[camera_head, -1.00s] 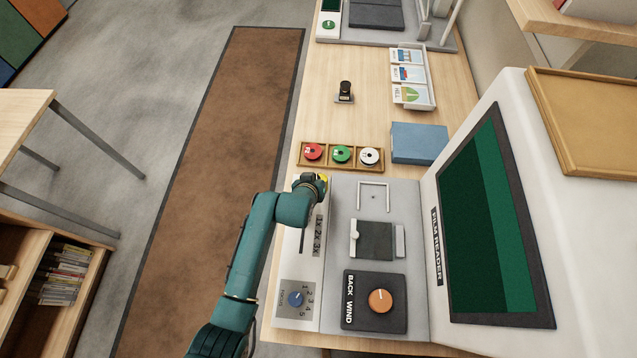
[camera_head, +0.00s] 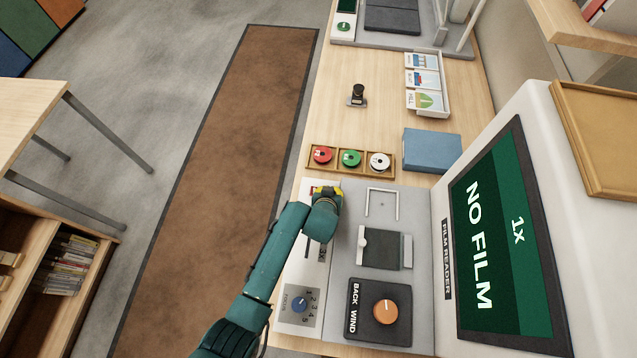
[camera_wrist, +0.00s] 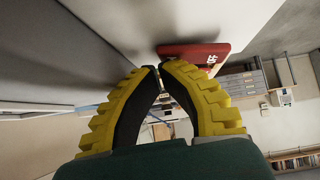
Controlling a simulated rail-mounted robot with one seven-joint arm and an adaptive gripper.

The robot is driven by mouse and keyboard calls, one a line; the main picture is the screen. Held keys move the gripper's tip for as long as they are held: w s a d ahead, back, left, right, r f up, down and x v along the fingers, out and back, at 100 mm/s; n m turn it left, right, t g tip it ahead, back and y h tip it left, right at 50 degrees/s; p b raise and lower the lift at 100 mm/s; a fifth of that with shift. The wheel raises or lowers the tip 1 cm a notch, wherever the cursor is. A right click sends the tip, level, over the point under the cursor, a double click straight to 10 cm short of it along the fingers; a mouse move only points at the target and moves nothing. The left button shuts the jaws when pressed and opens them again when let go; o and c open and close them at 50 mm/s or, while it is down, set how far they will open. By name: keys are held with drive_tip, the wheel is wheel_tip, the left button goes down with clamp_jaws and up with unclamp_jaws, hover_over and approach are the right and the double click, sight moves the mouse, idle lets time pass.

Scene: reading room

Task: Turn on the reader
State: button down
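The film reader (camera_head: 510,110) has a white body. Its dark green screen (camera_head: 488,273) is lit and reads "NO FILM" and "1x". My gripper (camera_head: 318,190) is over the upper left of the reader's control panel and partly hides it. A red part (camera_wrist: 193,50) with a white mark shows just beyond my fingertips in the wrist view. It looks like a switch; I cannot tell whether the fingertips touch it. My gripper (camera_wrist: 159,68) has its yellow-padded fingers with their tips together and nothing held between them.
The panel also has a blue focus knob (camera_head: 299,304), an orange wind knob (camera_head: 385,310) and a film stage (camera_head: 379,248). Behind it are a wooden tray (camera_head: 312,170) of reels, a blue box (camera_head: 433,150) and a small black item (camera_head: 358,93). The tabletop between them is clear.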

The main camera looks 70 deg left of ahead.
drive_tip(key=shift+r+p, duration=0.8)
drive_tip(key=shift+r, duration=0.25)
drive_tip(key=s+d+r+p, duration=0.2)
drive_tip(key=d+r+p, duration=0.3)
drive_tip(key=r, duration=0.5)
drive_tip(key=shift+d+r, duration=0.2)
drive_tip(key=shift+d, duration=0.85)
